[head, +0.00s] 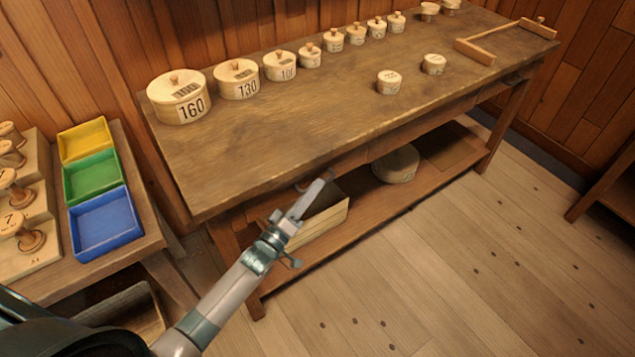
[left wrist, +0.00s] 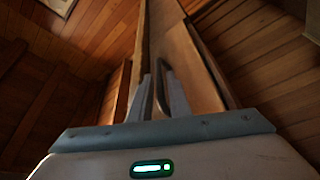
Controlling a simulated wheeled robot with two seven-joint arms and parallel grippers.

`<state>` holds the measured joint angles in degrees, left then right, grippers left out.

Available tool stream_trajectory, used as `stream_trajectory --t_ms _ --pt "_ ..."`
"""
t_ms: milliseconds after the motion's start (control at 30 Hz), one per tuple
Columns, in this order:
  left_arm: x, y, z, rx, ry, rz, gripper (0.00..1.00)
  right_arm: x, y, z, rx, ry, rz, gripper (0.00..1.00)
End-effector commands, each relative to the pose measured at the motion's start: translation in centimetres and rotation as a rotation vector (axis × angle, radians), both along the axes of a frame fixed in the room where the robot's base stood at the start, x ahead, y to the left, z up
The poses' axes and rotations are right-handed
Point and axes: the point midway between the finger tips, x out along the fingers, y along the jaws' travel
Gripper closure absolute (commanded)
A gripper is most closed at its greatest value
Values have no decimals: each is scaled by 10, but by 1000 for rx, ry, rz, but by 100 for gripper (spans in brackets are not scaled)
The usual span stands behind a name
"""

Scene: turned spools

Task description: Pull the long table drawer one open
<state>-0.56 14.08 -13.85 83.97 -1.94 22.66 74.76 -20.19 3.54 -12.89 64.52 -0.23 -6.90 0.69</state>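The long wooden table (head: 330,105) has a drawer front set under its top edge, mostly in shadow. A small dark metal handle (head: 329,174) shows at the front, at my left gripper's tips. My left gripper (head: 318,186) reaches up to it from the lower left. In the left wrist view, the curved handle (left wrist: 160,88) stands between the two close-set fingers (left wrist: 161,96), which look shut on it. The exact contact is dark and hard to see. I see no clear gap showing the drawer pulled out. My right gripper is not in view.
Round numbered wooden boxes, such as the 160 box (head: 180,97), stand along the tabletop. A wooden box (head: 322,222) and a round lidded box (head: 396,164) are on the lower shelf. A side table with a blue tray (head: 105,222) stands left. The floor in front is clear.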

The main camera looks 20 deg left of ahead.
Motion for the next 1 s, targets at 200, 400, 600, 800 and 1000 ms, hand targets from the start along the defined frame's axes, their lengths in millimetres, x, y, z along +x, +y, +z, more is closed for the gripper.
stream_trajectory --t_ms 200,400,600,800,1000 --pt "18 -6 4 0 1 1 83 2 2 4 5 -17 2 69" --pt "21 -7 4 0 1 1 83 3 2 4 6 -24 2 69" --pt "21 -7 4 0 1 1 88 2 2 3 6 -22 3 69" --pt "21 -7 4 0 1 1 100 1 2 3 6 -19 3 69" --pt "19 -7 4 -1 2 1 100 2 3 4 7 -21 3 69"
